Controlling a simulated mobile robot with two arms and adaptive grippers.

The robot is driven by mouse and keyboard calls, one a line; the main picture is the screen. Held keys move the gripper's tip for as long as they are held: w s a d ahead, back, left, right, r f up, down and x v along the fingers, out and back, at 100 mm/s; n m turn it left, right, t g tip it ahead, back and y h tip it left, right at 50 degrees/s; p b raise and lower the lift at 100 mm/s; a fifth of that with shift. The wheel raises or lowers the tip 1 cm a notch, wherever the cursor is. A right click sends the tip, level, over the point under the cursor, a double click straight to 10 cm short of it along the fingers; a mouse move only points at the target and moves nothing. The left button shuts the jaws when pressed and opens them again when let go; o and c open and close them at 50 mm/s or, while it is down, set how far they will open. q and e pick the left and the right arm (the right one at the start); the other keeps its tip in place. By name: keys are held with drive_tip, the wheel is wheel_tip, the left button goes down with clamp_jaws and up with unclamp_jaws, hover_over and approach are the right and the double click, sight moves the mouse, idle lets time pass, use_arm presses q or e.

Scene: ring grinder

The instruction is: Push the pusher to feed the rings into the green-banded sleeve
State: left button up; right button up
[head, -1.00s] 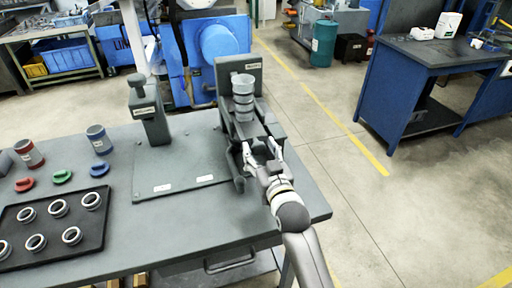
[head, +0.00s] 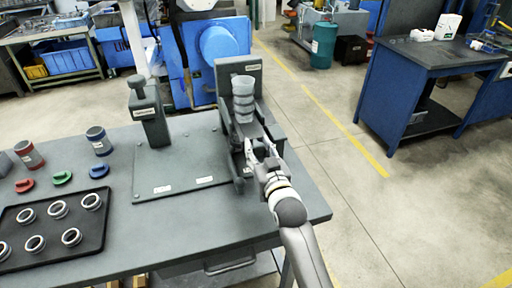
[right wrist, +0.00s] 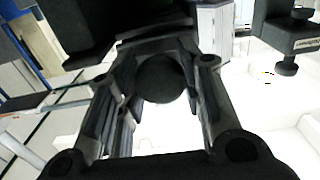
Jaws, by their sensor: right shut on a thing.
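The ring grinder (head: 224,82) stands at the right part of the table, with a dark upright back plate. A clear upright tube (head: 243,84) with grey rings (head: 243,104) stacked in its lower part stands in front of that plate. My right gripper (head: 258,148) is at the near end of the grinder's channel, below the tube. It is shut on the pusher, whose dark round knob (right wrist: 162,78) shows between the fingers in the right wrist view. I cannot make out the green-banded sleeve. My left gripper is not in view.
A red-banded sleeve (head: 29,154) and a blue-banded sleeve (head: 98,141) stand at the left, with red, green and blue caps before them. A black tray (head: 85,247) holds several rings. A dark post-like device (head: 148,112) stands left of the grinder. The table's front right is clear.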

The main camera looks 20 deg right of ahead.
sight(255, 140)
drive_tip(key=shift+w+a+r+b, duration=0.1)
drive_tip(key=shift+w+b, duration=0.25)
drive_tip(key=shift+w, duration=1.25)
drive_tip(key=shift+w+r+b, duration=0.1)
drive_tip(key=shift+w+b, duration=0.2)
drive_tip(key=shift+w, duration=1.3)
drive_tip(key=shift+s, duration=0.1)
drive_tip(key=shift+s+p, duration=0.5)
drive_tip(key=shift+p, duration=0.05)
drive_tip(key=shift+s+f+p, duration=0.1)
drive_tip(key=shift+s+p, duration=1.45)
drive_tip(key=shift+s, duration=1.05)
drive_tip(key=o, duration=1)
drive_tip(key=shift+f, duration=0.1)
drive_tip(key=shift+c, duration=0.2)
